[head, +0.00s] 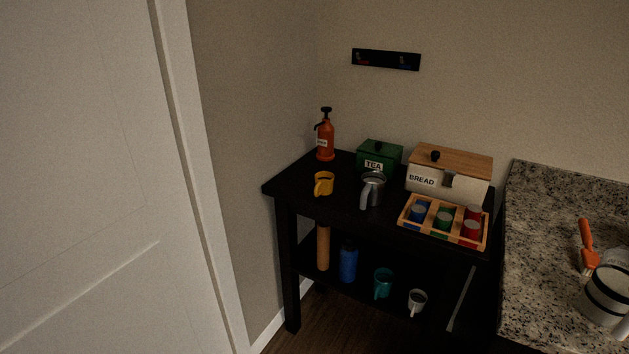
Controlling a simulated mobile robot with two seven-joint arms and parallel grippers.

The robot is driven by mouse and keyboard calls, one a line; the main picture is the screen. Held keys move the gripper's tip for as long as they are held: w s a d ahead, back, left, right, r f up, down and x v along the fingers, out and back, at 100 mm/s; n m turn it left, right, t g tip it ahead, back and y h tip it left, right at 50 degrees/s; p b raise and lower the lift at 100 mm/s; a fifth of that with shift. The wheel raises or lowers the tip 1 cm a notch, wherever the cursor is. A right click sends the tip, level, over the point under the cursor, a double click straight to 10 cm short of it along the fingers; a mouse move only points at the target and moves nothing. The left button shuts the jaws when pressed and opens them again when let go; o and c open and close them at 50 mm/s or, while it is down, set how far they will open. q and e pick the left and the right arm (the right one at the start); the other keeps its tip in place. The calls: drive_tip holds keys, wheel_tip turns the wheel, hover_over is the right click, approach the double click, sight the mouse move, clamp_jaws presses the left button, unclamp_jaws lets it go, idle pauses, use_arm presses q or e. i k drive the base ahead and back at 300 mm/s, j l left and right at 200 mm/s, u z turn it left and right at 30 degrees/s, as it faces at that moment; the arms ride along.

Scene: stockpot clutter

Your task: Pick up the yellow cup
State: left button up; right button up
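The yellow cup (324,184) stands upright on the top of a black table (296,183), near its left front part. Its handle faces the front left. Nothing touches it that I can see. Neither my left nor my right gripper is in the head view.
A red bottle (326,141) stands behind the cup. A grey metal pitcher (373,190), green TEA tin (379,158), bread box (449,174) and wooden tray (404,221) of cans are to the right. A shelf below holds a blue bottle (348,264) and mugs. A granite counter (545,240) stands right.

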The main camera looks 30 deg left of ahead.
sight(322, 186)
drive_tip(key=i+j+u, duration=0.35)
drive_tip(key=i, duration=0.35)
drive_tip(key=i+j+u, duration=0.2)
drive_tip(key=i+j, duration=0.05)
drive_tip(key=i, duration=0.1)
